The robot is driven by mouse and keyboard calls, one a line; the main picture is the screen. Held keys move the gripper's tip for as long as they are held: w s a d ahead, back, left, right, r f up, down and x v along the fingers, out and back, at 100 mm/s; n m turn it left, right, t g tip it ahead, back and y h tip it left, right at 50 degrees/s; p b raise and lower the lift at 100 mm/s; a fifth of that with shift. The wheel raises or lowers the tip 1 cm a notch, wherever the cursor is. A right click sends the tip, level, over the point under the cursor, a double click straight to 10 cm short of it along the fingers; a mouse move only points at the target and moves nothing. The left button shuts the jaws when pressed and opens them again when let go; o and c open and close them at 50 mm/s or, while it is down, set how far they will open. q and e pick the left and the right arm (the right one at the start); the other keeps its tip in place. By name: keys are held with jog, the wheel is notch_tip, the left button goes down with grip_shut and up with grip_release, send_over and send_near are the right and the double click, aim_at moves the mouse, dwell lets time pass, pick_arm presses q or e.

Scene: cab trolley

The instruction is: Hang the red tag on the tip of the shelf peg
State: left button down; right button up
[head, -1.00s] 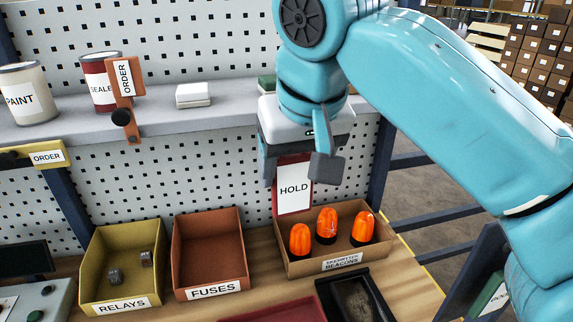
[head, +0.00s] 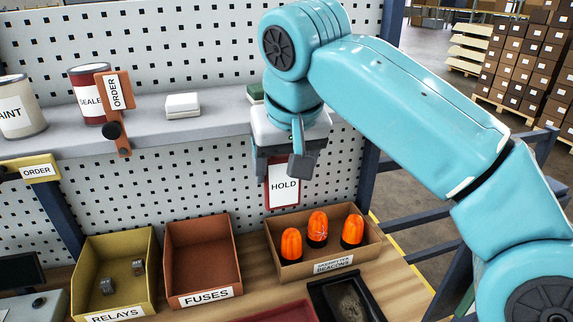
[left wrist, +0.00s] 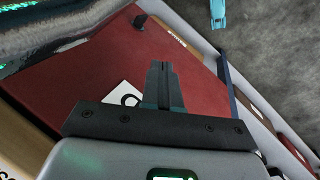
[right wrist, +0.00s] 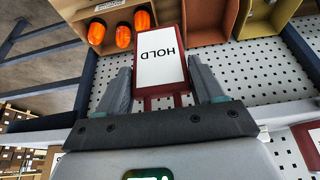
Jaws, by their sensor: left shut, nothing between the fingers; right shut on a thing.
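The red tag (head: 269,197), with a white label reading HOLD, hangs upright below my right gripper (head: 279,160). In the right wrist view the tag (right wrist: 170,97) is between the two fingers of the gripper (right wrist: 160,88), which is shut on it. It is in front of the pegboard, below shelf level. A black round-ended knob (head: 112,131) is at the shelf's front edge, under an upright orange ORDER tag (head: 115,92); I cannot tell whether it is the shelf peg. My left gripper (left wrist: 160,75) is shut and empty over a dark red surface (left wrist: 80,75), outside the head view.
The grey shelf (head: 215,117) carries paint cans and small boxes. Below are the RELAYS bin (head: 84,265), FUSES bin (head: 172,240) and a cardboard beacon bin (head: 287,270) with orange beacons, just below the tag. A yellow ORDER tag (head: 32,166) is at the left.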

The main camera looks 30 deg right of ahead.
jog(key=shift+w+a, duration=0.1)
jog(key=shift+w, duration=0.95)
jog(key=w+p, duration=0.1)
jog(key=w+d+f+p, duration=0.1)
jog(key=w, duration=0.1)
jog(key=w+p, duration=0.1)
jog(key=w, duration=0.1)
jog(key=shift+w+d+f, duration=0.15)
jog(key=shift+d+f, duration=0.1)
jog(key=shift+d, duration=0.15)
jog(key=o, duration=1.1)
